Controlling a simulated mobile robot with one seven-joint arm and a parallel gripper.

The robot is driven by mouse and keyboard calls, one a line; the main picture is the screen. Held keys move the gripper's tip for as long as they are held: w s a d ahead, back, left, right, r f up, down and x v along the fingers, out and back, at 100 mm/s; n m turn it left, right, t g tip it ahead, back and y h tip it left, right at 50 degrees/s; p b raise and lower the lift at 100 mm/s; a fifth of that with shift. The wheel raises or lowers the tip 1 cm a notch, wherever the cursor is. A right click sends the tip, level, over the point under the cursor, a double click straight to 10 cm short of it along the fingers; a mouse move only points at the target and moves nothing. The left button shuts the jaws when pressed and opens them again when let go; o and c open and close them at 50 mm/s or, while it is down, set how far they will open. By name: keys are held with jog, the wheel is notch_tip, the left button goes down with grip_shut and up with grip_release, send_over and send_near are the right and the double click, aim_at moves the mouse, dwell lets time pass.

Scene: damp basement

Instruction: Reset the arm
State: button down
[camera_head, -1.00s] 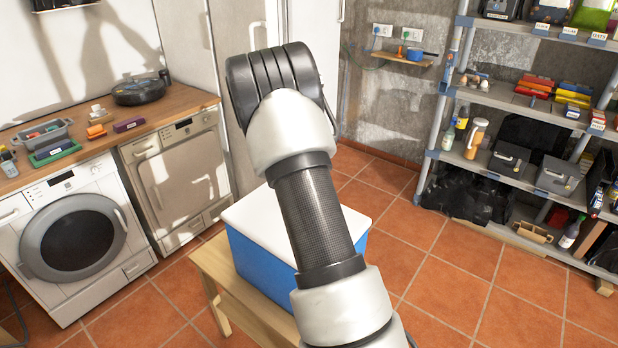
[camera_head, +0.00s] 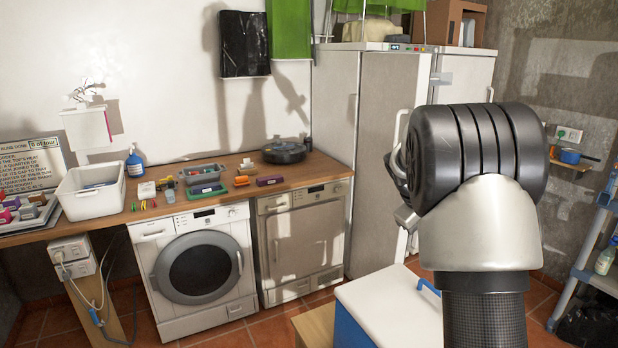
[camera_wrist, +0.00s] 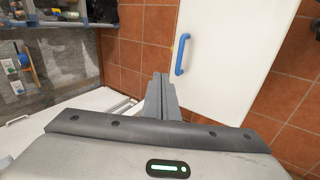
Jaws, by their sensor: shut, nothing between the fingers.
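My arm rises at the right of the head view, its dark rounded joint in front of the tall fridge. My gripper (camera_head: 403,212) is partly hidden behind that joint. In the wrist view my gripper (camera_wrist: 160,82) shows its two grey fingers together, with nothing between them. The fingers are above the floor beside a white lid with a blue handle, not holding it.
The blue cooler box (camera_head: 347,332) with its white lid (camera_head: 390,303) stands on a low wooden table (camera_head: 313,326) below my arm. A washing machine (camera_head: 200,270) and a dryer (camera_head: 303,240) stand under the cluttered wooden counter (camera_head: 225,183). A fridge (camera_head: 385,115) is behind my arm.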

jog(key=s+a+r+m+t+y+p, duration=0.1)
jog(key=s+a+r+y, duration=0.1)
jog(key=s+a+r, duration=0.5)
jog(key=s+a+r+m+t+y+p, duration=0.1)
jog(key=s+a+r, duration=0.4)
jog(key=s, duration=0.4)
jog(key=s+a+m+y, duration=0.1)
jog(key=s+a, duration=0.4)
jog(key=s, duration=0.3)
jog(key=s+a+m+t+y+p, duration=0.1)
jog(key=s+a, duration=0.4)
jog(key=s, duration=0.4)
jog(key=shift+a+f+y, duration=0.25)
jog(key=shift+f+y, duration=0.05)
jog(key=shift+f, duration=0.15)
jog(key=shift+d, duration=0.1)
